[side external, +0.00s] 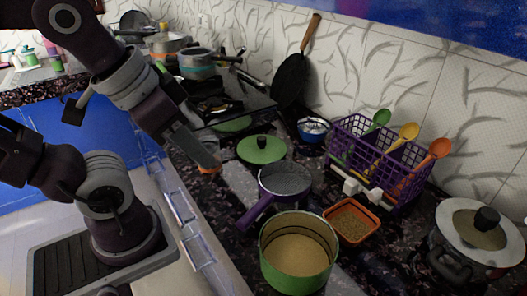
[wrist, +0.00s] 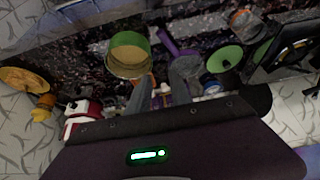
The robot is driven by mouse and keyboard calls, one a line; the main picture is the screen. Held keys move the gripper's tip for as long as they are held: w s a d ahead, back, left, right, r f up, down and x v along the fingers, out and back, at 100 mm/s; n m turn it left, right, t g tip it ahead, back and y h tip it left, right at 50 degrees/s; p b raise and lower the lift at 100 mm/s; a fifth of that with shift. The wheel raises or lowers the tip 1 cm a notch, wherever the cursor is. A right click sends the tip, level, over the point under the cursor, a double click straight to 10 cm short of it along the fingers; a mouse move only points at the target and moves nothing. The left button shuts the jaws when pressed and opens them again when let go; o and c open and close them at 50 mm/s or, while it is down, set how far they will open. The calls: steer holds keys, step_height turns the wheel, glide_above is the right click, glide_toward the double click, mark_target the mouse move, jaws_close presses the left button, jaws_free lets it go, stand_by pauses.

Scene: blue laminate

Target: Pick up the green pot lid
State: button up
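The green pot lid (side external: 262,149) lies on the dark speckled counter, behind the purple saucepan, with a dark knob on top. It also shows in the wrist view (wrist: 225,59), right of my fingers. My gripper (side external: 208,160) is above the counter, left of the lid in the side view and apart from it. In the wrist view my gripper (wrist: 163,86) has its two grey fingers spread, with no object held between them.
A purple saucepan (side external: 285,180), green pot (side external: 299,255) and orange tray (side external: 352,222) stand in front. A purple rack (side external: 350,135) with spoons stands right, and a lidded pot (side external: 480,238) far right. A dark pan (side external: 291,80) leans on the wall. Cookware crowds the back.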

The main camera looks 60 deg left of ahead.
steer(key=shift+o, duration=0.2)
steer(key=o, duration=0.6)
steer(key=m+g, duration=0.6)
steer(key=m, duration=1.2)
glide_above(262, 138)
steer(key=f, duration=1.8)
steer(key=shift+s+d, duration=0.35)
steer(key=f, duration=0.7)
steer(key=shift+w+a+f, duration=0.15)
steer(key=shift+w+a, duration=0.15)
steer(key=shift+a, duration=0.05)
